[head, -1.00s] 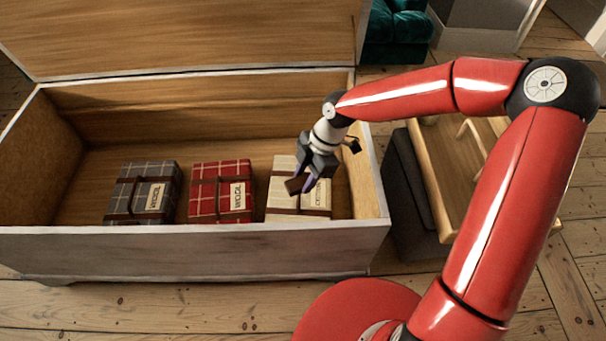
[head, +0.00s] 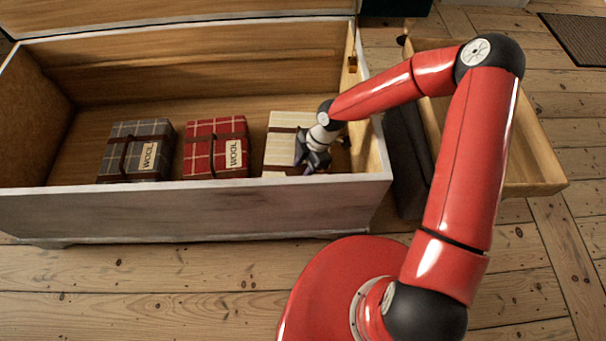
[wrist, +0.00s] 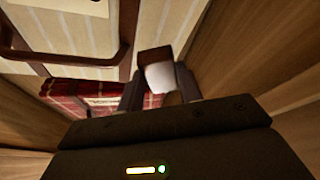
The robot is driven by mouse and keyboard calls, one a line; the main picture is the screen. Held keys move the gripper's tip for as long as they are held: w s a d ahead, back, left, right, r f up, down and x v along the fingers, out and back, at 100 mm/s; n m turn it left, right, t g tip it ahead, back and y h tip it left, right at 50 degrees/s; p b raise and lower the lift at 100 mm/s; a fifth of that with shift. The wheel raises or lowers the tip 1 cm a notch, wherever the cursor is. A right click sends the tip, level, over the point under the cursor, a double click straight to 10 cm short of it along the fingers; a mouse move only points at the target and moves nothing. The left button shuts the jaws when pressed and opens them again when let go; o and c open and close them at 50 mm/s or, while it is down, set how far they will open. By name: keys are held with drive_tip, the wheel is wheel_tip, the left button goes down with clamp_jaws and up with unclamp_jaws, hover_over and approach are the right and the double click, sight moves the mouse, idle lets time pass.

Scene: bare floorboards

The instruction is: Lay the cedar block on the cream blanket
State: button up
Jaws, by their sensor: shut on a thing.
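The cream blanket (head: 281,143) lies folded and strapped at the right end of the chest, and its pale checked cloth also shows in the wrist view (wrist: 75,30). My gripper (head: 307,167) is over the blanket's right part, low and close to it. In the wrist view my gripper (wrist: 160,88) is shut on the cedar block (wrist: 154,57), a small brown piece at the fingertips. A pale patch shows just below the brown part. In the head view my gripper hides the block. I cannot tell whether the block touches the blanket.
A red plaid blanket (head: 216,148) and a grey plaid blanket (head: 137,150) lie to the left in the open chest (head: 200,205). The chest's front and right walls are close to my gripper. A wooden drawer (head: 530,165) stands right of the chest.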

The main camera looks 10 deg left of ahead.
drive_tip(key=shift+f, duration=2.2)
drive_tip(key=shift+f+b, duration=0.1)
drive_tip(key=shift+b, duration=0.2)
drive_tip(key=o, duration=0.7)
drive_tip(key=shift+c, duration=0.2)
drive_tip(key=p+v, duration=0.1)
drive_tip(key=v, duration=0.6)
drive_tip(key=shift+r, duration=0.4)
